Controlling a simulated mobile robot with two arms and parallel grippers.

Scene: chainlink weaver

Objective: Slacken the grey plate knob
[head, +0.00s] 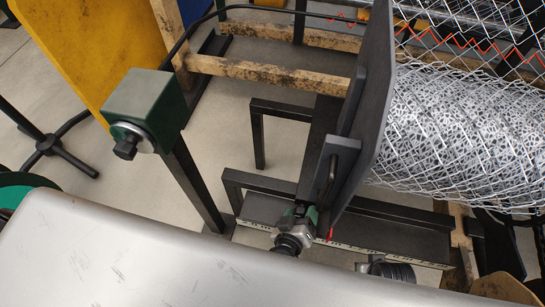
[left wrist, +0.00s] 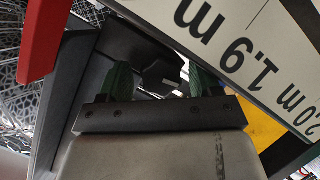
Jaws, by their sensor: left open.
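The dark grey plate (head: 372,85) stands upright at the left end of the wire mesh roll in the head view. A grey bracket (head: 340,165) is at its lower left side. A red pointer (head: 330,233) shows at its foot, and it is large in the left wrist view (left wrist: 40,40). My left gripper (head: 303,212) is just below the bracket. In the left wrist view its two green fingers are apart. A dark faceted piece, apparently the plate knob (left wrist: 158,77), shows between them; I cannot tell whether they touch it. The head view hides this knob.
A printed scale (left wrist: 250,45) runs close beside the gripper in the left wrist view. The mesh roll (head: 455,140) lies right of the plate. A green box (head: 147,105) with a black knob stands on a post at left. A yellow panel (head: 100,45) stands behind it.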

